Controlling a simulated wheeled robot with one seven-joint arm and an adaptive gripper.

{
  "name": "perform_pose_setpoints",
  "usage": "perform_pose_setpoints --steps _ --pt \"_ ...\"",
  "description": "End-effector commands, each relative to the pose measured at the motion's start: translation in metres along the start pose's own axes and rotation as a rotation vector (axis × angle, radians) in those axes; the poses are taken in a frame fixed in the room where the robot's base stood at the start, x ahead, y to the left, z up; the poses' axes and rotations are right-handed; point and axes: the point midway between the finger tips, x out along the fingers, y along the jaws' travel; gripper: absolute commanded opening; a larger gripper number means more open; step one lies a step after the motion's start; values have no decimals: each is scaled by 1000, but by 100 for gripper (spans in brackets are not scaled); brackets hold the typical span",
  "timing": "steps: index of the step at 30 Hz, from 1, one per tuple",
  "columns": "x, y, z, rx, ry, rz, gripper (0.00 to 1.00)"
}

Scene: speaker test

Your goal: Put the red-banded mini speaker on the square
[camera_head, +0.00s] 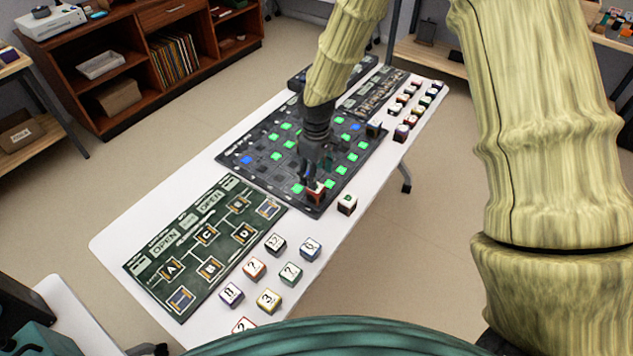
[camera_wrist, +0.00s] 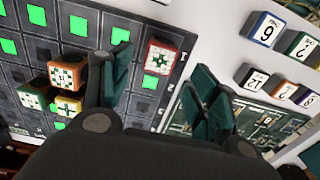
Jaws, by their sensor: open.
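My gripper (camera_head: 316,172) is open over the near part of the dark gridded board (camera_head: 240,150). Its two green fingers spread apart in the wrist view (camera_wrist: 160,75). A small cube with orange-red sides and a patterned pale top (camera_wrist: 162,57) shows between and beyond the fingertips, on the board's edge column. It also shows just under the gripper in the head view (camera_head: 317,195). It looks like the red-banded speaker; I cannot tell whether the fingers surround it. Several board squares glow green (camera_wrist: 79,26); which one is meant is not clear.
Three other patterned cubes, including a brown-red one (camera_wrist: 68,70), stand left of the fingers. A pale-topped cube (camera_head: 347,204) stands beside the board. Several numbered cubes (camera_head: 290,273) lie near a green diagram board (camera_head: 190,222). The white table's (camera_head: 115,245) left margin is clear.

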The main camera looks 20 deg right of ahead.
Motion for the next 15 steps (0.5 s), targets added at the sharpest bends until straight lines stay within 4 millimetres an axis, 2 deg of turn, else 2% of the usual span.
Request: perform_pose_setpoints --steps 9,15 --pt "-38 0 0 0 2 0 60" --pt "-50 0 0 1 0 0 60"
